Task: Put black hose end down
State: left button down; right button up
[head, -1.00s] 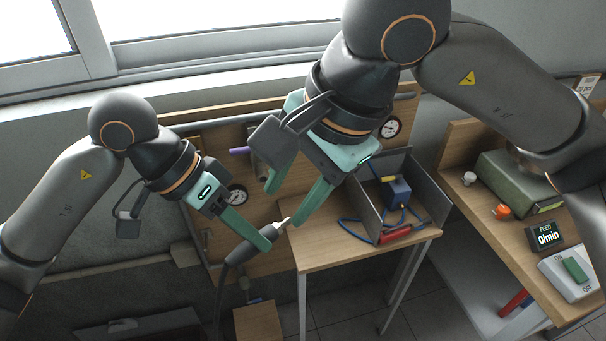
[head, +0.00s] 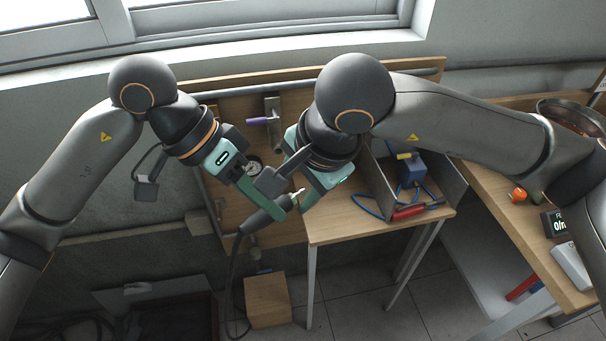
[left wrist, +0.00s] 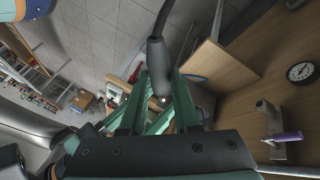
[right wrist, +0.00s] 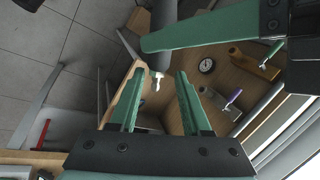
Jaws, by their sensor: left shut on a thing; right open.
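The black hose end (head: 257,219) has a thick dark sleeve and a pale metal tip. My left gripper (head: 272,206) is shut on its sleeve and holds it in the air, left of the small wooden table. In the left wrist view the sleeve (left wrist: 158,62) sits between the fingers, with the hose running up out of view. My right gripper (head: 301,197) is open, close to the metal tip. In the right wrist view the tip (right wrist: 157,82) points in between the open fingers (right wrist: 157,88); I cannot tell whether they touch.
The small table (head: 345,222) carries a blue block (head: 410,171), a blue hose and a red-handled part (head: 408,212) by grey panels. A wall board behind has a purple-handled valve (head: 262,121) and a gauge. A wooden box (head: 268,301) stands on the floor.

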jog(key=shift+f, duration=0.2)
jog(key=shift+w, duration=0.1)
jog(key=c, duration=0.7)
grip_shut()
pick_arm(q)
jog(key=shift+s+d, duration=0.1)
pick_arm(e)
jog(key=shift+a+r, duration=0.1)
pick_arm(q)
jog(key=c, duration=0.6)
grip_release()
jog(key=shift+o, duration=0.2)
